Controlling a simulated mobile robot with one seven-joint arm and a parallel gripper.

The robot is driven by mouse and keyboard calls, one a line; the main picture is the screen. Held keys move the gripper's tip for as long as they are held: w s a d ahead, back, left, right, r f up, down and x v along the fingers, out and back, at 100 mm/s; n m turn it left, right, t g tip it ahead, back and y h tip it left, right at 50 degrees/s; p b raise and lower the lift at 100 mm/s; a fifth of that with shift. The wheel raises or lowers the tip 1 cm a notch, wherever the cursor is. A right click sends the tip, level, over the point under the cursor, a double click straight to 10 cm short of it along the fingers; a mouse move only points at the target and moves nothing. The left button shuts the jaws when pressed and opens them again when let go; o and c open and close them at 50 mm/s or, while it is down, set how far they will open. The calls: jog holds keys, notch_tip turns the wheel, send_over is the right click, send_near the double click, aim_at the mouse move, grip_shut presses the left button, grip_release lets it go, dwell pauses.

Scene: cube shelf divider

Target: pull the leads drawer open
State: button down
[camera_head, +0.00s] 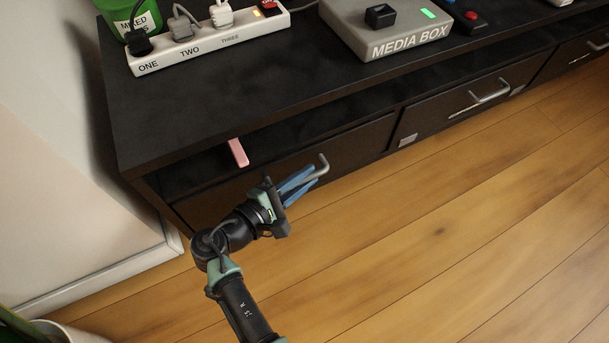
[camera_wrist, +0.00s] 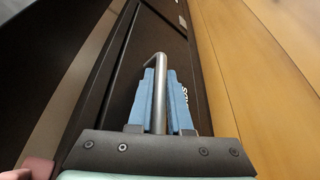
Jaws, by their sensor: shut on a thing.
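The left drawer (camera_head: 355,148) is a dark front low in the black cabinet; it also shows in the wrist view (camera_wrist: 176,50). Its grey bar handle (camera_head: 321,165) sticks out from the front. My gripper (camera_head: 298,181) has its blue fingers shut around the handle bar, which runs between them in the wrist view (camera_wrist: 160,70). Part of a white label (camera_wrist: 184,95) shows beside the right finger, mostly hidden, so the full word cannot be read. The drawer front looks about in line with the drawer beside it.
A pink strip (camera_head: 238,152) juts from the open shelf above the drawer. A power strip (camera_head: 205,40) and the media box (camera_head: 390,28) stand on the cabinet top. Another handled drawer (camera_head: 460,102) is to the right. The wooden floor (camera_head: 430,240) in front is clear.

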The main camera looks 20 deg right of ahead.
dwell(0.3)
jog(key=s+p, duration=1.3)
jog(key=s, duration=1.1)
jog(key=shift+d, duration=0.35)
jog(key=c, duration=0.8)
grip_release()
jog(key=shift+c, duration=0.2)
jog(key=p+v, duration=0.4)
jog(key=v, duration=0.9)
